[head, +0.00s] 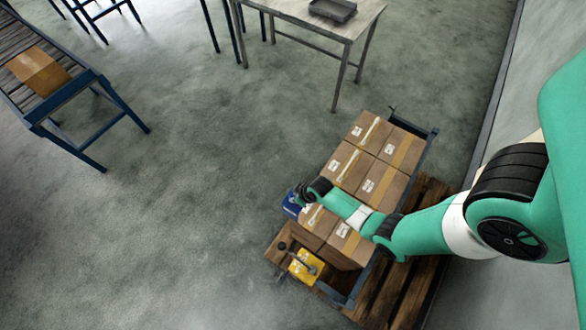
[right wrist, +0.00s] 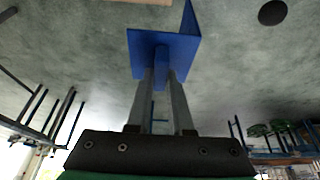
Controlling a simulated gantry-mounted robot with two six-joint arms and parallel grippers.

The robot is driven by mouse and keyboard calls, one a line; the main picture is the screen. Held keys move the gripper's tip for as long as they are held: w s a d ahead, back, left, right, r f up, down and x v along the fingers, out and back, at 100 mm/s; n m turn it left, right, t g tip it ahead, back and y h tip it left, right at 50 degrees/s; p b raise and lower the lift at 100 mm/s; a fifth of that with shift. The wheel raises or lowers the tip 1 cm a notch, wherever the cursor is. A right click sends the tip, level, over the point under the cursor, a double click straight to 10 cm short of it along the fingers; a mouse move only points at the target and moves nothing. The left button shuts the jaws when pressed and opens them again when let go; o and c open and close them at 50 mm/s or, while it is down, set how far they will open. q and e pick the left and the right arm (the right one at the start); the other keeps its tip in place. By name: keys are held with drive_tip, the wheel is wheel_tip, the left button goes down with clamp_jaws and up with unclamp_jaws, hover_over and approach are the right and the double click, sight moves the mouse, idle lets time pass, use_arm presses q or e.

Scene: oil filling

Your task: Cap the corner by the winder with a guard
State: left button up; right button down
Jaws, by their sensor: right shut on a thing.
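My right gripper (head: 300,196) is above the near left part of the carton stack in the head view. It is shut on a blue corner guard (head: 290,205). The right wrist view shows the guard's blue plates (right wrist: 180,48) held by a tab between the two grey fingers (right wrist: 160,78). A yellow device, likely the winder (head: 303,267), sits at the near left end of the stack. The cartons (head: 345,165) stand in two rows; my arm hides part of them. I cannot tell whether the guard touches a carton. My left gripper is out of view.
A wooden pallet (head: 402,288) lies under and beside the stack, close to the right wall. A blue-legged conveyor (head: 60,100) with a carton (head: 38,70) is at the left. A table (head: 290,12) with a grey tray (head: 332,10) stands behind. The floor between is clear.

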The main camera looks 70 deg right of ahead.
drive_tip(key=shift+d+f+b, duration=0.1)
drive_tip(key=shift+f+b, duration=0.5)
wheel_tip(320, 180, down, 19)
drive_tip(key=b, duration=1.9)
drive_tip(key=shift+f, duration=0.15)
drive_tip(key=shift+s+d+f, duration=0.25)
drive_tip(key=shift+s+f, duration=0.2)
drive_tip(key=shift+s, duration=0.1)
drive_tip(key=c, duration=0.7)
unclamp_jaws()
drive_tip(key=shift+c, duration=0.2)
